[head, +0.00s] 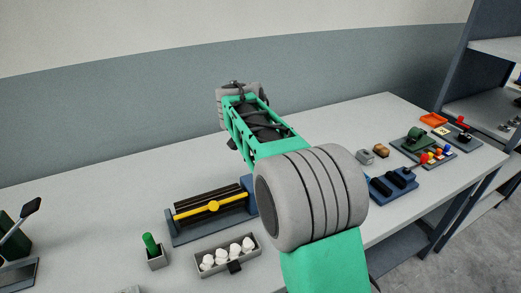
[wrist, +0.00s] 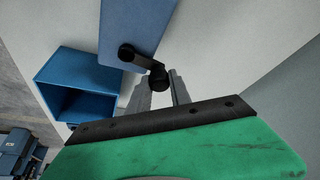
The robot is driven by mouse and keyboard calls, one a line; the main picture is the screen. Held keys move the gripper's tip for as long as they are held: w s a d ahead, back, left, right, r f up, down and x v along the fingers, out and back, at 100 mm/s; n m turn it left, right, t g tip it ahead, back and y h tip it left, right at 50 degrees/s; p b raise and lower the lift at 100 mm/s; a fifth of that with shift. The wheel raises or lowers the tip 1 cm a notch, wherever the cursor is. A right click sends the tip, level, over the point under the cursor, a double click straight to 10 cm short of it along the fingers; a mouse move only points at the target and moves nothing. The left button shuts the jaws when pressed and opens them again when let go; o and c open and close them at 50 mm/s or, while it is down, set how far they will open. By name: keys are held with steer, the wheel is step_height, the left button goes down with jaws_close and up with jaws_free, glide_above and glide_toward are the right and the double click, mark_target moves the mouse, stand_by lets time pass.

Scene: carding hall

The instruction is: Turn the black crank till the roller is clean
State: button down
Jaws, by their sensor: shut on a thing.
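The black crank (wrist: 143,60) shows in the wrist view, mounted on the side of a blue panel (wrist: 140,28). Its knob (wrist: 158,74) sits between the tips of my gripper (wrist: 160,84), which is shut on it. In the head view, a blue stand (head: 181,239) holds a long dark roller (head: 205,200) with a yellow bar (head: 213,207) across its front. My arm hides the right end of the stand. The crank and my gripper are hidden in the head view. I cannot tell how clean the roller is.
A grey tray with white pieces (head: 227,258) and a small holder with a green handle (head: 152,249) stand in front of the stand. A blue block with black parts (head: 394,186) and other small fixtures are on the right. A blue open box (wrist: 78,82) shows in the wrist view.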

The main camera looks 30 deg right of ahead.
steer(key=d+m+g+p, duration=0.1)
steer(key=m+p, duration=0.1)
steer(key=s+d+m+g+p, duration=0.1)
steer(key=m, duration=0.2)
steer(key=d+m+g+h+p, duration=0.1)
steer(key=m+p, duration=0.1)
steer(key=m, duration=0.1)
steer(key=shift+s+r+p, duration=0.15)
steer(key=shift+s+p, duration=0.15)
steer(key=shift+p, duration=0.05)
steer(key=shift+s+d+m+g+p, duration=0.25)
steer(key=shift+s+m+g+p, duration=0.25)
steer(key=shift+m, duration=0.5)
steer(key=c, duration=1.2)
jaws_free()
steer(key=p+v, duration=0.3)
steer(key=v, duration=0.4)
steer(key=shift+a+r, duration=0.1)
steer(key=shift+r, duration=0.15)
